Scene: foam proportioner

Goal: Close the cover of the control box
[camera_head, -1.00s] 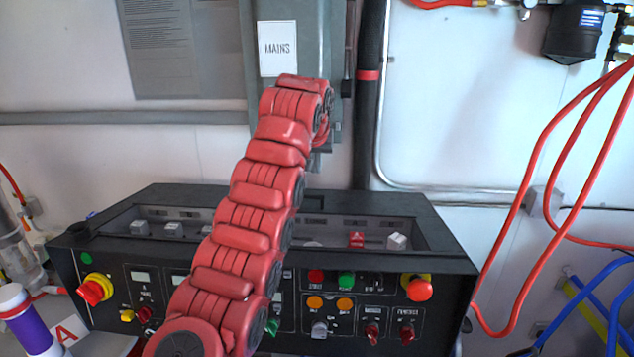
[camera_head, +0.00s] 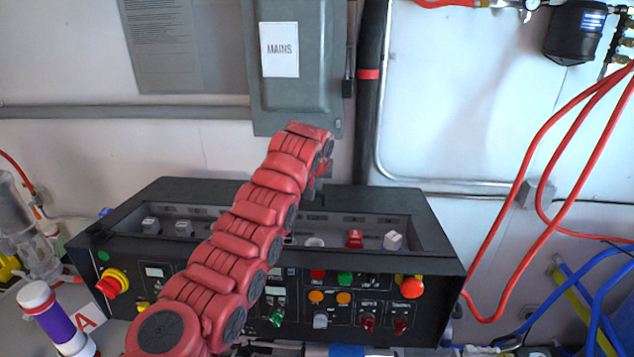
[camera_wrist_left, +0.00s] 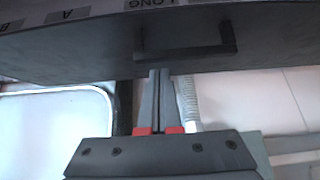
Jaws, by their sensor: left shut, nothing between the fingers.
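The black control box (camera_head: 432,268) stands across the lower middle of the head view. Its top shows an open recess with several small switches inside. A dark panel with a black bar handle (camera_wrist_left: 188,52) crosses the top of the left wrist view, with upside-down lettering along its upper edge. My left gripper (camera_wrist_left: 158,73) is shut and empty, its fingertips close to the panel just below the handle; I cannot tell whether they touch. In the head view my red left arm crosses in front of the box and hides its middle. My right gripper is not in view.
A grey MAINS cabinet (camera_head: 297,95) hangs on the wall behind the box. A black vertical pipe (camera_head: 368,110) runs beside it. Red hoses (camera_head: 512,195) hang at the right. A purple-and-white cylinder (camera_head: 54,322) stands at the lower left.

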